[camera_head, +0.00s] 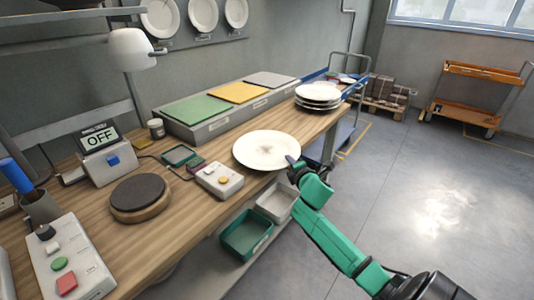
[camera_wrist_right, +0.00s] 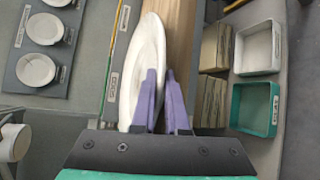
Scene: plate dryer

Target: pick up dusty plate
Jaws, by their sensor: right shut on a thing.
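A white plate (camera_head: 267,150) with a brownish smudge at its middle is held above the wooden bench near its front right edge. My right gripper (camera_head: 291,162) is shut on the plate's near right rim. In the right wrist view the purple fingers (camera_wrist_right: 162,103) are at the edge of the plate (camera_wrist_right: 146,65), which shows nearly edge-on. A stack of several plates (camera_head: 318,96) rests at the far right end of the bench. My left gripper is not in view.
The bench (camera_head: 165,217) carries a control box (camera_head: 217,180), a round dark turntable (camera_head: 139,194), a display reading OFF (camera_head: 100,140) and a platform with green, yellow and grey pads (camera_head: 239,93). Bins (camera_head: 246,235) sit below. Open floor lies to the right.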

